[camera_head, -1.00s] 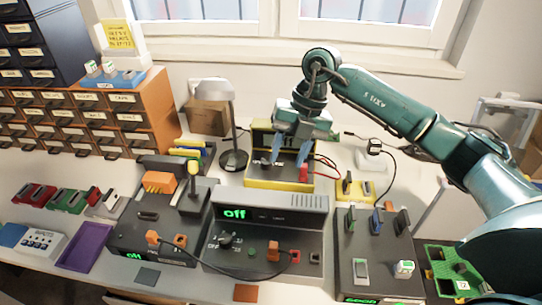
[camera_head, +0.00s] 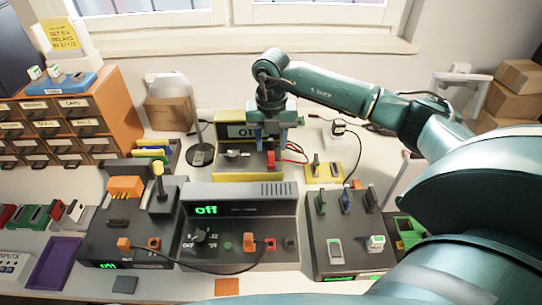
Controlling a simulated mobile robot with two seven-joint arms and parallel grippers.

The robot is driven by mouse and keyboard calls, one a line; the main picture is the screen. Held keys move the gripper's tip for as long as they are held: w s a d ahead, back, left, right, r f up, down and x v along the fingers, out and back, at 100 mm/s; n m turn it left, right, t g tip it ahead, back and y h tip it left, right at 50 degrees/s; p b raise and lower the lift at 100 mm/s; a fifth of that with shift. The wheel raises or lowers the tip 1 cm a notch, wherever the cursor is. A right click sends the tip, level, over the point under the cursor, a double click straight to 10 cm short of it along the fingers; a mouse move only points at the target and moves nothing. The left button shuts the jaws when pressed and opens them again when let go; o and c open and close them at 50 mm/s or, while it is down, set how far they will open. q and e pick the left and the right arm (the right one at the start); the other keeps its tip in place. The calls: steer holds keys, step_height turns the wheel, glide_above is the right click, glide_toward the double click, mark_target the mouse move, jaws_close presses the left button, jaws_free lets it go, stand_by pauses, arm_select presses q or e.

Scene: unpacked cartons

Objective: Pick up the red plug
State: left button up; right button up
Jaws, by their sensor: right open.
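The red plug (camera_head: 271,161) stands upright at the right side of the yellow and grey unit (camera_head: 222,176) near the window wall. Red wires run off to its right. Whether a finger touches the plug is too small to tell. The gripper hides part of the unit's display panel. My left gripper is not in view.
A lamp (camera_head: 200,155) stands left of the unit, and a small yellow block (camera_head: 324,172) with plugs is right of it. A grey console (camera_head: 240,205) reading "off" is in front. My right arm covers the lower right.

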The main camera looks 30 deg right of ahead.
mark_target(271, 153)
steer(key=shift+f, duration=1.6)
steer(key=shift+c, duration=0.3)
jaws_close()
